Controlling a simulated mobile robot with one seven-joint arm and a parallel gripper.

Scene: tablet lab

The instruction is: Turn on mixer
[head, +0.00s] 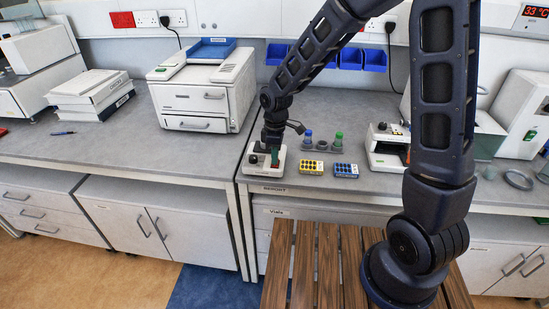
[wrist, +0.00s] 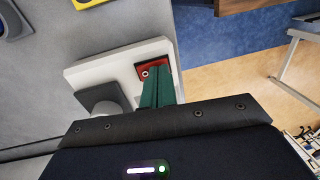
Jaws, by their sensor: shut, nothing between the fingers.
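The mixer (head: 252,170) is a small white box near the front edge of the right bench. In the wrist view its white body (wrist: 85,72) has a red panel or switch (wrist: 140,66) and a dark round-cornered pad (wrist: 98,97). My gripper (head: 275,161) points down over the mixer. Its green fingers show in the wrist view (wrist: 158,78), shut together and empty. Their tips are at or just over the red part and hide some of it; I cannot tell whether they touch it.
A yellow rack (head: 312,167) and a blue rack (head: 346,170) stand right of the mixer. Blue and green bottles stand in a grey holder (head: 322,150) behind. A white printer-like machine (head: 205,92) is on the left bench. The bench front edge is close to the mixer.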

